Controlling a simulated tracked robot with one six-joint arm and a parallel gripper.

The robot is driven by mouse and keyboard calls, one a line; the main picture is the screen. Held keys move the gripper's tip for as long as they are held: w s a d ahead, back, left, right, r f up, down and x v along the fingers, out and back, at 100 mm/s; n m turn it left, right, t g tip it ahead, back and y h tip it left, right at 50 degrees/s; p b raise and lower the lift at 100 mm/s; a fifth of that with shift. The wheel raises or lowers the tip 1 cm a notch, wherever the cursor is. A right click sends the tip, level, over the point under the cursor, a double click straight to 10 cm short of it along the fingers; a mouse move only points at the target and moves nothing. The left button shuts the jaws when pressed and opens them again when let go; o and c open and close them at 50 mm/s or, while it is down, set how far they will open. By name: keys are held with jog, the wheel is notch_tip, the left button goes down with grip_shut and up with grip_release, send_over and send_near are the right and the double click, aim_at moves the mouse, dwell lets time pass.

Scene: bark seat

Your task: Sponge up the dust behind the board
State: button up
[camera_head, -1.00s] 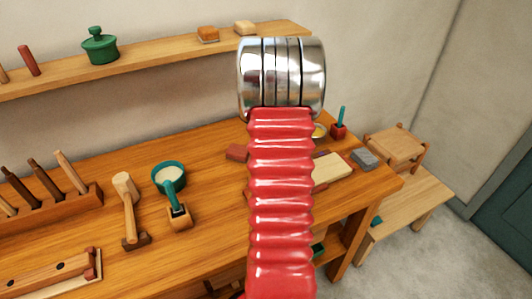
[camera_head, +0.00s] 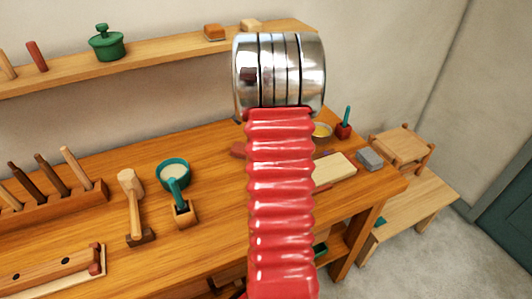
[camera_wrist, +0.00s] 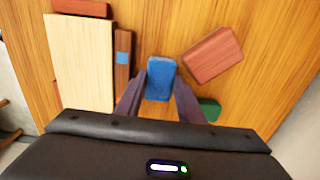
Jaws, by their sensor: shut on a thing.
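In the wrist view, my gripper (camera_wrist: 160,92) is shut on a blue sponge (camera_wrist: 161,76), which sits between its two dark fingers above the wooden workbench. A pale board (camera_wrist: 78,62) lies to the left of the sponge, apart from it. The same board (camera_head: 335,170) shows in the head view, to the right of my red arm. My gripper is hidden behind the arm in the head view. I cannot make out any dust in either view.
In the wrist view, a red-brown block with a blue band (camera_wrist: 123,65) lies between board and sponge. A reddish block (camera_wrist: 213,55) and a green item (camera_wrist: 208,109) are to the right. A grey block (camera_head: 369,159) and yellow bowl (camera_head: 321,130) stand near the board.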

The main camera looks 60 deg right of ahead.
jog(key=shift+w+a, duration=0.3)
jog(key=shift+a, duration=0.2)
jog(key=shift+r, duration=0.15)
jog(key=shift+r, duration=2.9)
jog(key=shift+s, duration=0.1)
